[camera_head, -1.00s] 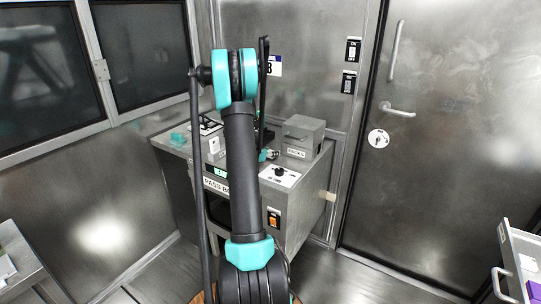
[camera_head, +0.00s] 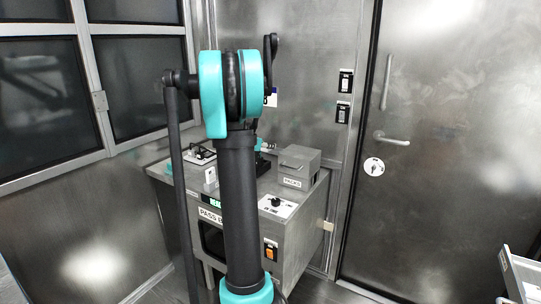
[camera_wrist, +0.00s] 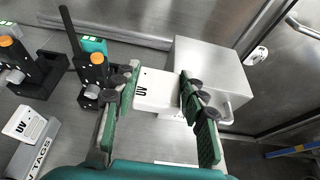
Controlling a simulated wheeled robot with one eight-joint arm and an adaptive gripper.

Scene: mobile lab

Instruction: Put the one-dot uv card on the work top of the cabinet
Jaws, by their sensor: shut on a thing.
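My gripper (camera_wrist: 158,86) is shut on a white card (camera_wrist: 158,92) marked "UV", its green fingers on the card's two side edges. A small dark mark shows near the card's top corner, too small to read surely as one dot. The card is over the cabinet's metal work top (camera_wrist: 75,135); I cannot tell if it touches. In the head view the cabinet (camera_head: 290,232) stands in the corner, and my arm hides most of the gripper and the held card. Another white UV card (camera_wrist: 22,122) is on a grey holder labelled "TAGS" at the left of the wrist view.
A grey box (camera_wrist: 208,75) with a handle, labelled "PACKS" in the head view, stands right of the held card. Black devices with orange knobs (camera_wrist: 95,57) stand to its left. A white knob panel (camera_head: 277,205) is at the cabinet's front. Bare top lies between the devices and tag holder.

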